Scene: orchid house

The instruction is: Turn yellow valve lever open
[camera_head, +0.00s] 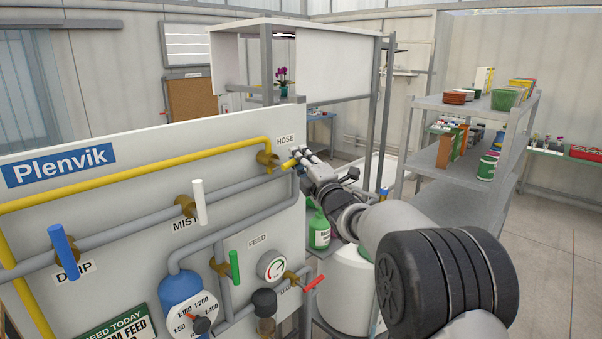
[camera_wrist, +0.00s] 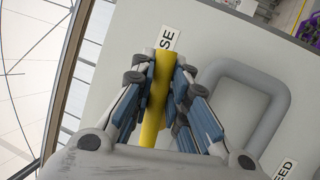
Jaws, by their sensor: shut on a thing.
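The yellow valve lever (camera_wrist: 157,95) shows in the wrist view between the two fingers of my gripper (camera_wrist: 160,80), below the HOSE label. In the head view my gripper (camera_head: 300,158) is at the right end of the yellow pipe, and only a small yellow end of the lever (camera_head: 287,165) shows beside the fingers. My gripper is shut on the lever. The brass valve body (camera_head: 267,156) of the hose line sits just left of the fingers. The lever's pivot is hidden in the wrist view.
The Plenvik panel (camera_head: 120,145) also carries a white lever (camera_head: 199,202), a blue lever (camera_head: 62,252), a green lever (camera_head: 234,266) and a red lever (camera_head: 314,281). A gauge (camera_head: 271,265) is below my gripper. A grey shelf rack (camera_head: 470,105) stands at the right.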

